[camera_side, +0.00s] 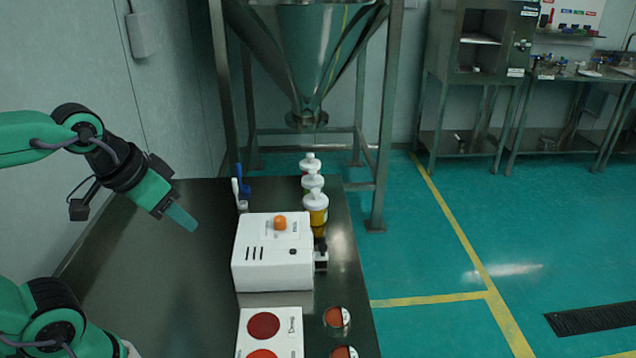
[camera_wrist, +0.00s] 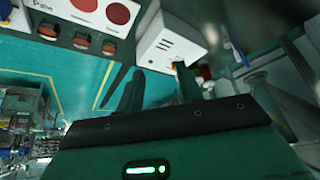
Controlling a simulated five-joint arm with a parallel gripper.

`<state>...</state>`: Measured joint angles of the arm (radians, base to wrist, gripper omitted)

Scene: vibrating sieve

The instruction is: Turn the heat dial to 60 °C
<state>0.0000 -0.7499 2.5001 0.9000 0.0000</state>
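The orange heat dial (camera_side: 280,223) sits on top of a white box (camera_side: 272,275) on the dark table. The dial's markings are too small to read. My gripper (camera_side: 182,217) is in the air to the left of the box, pointing down and right, apart from the dial. In the wrist view its two fingers (camera_wrist: 160,88) stand apart with nothing between them. The white box (camera_wrist: 168,38) also shows there, beyond the fingers; I cannot make out the dial clearly in that view.
Several bottles (camera_side: 315,205) stand behind the box. A white panel with red discs (camera_side: 285,330) and small red-topped dishes (camera_side: 337,318) lie in front. The table's left part (camera_side: 170,280) is clear.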

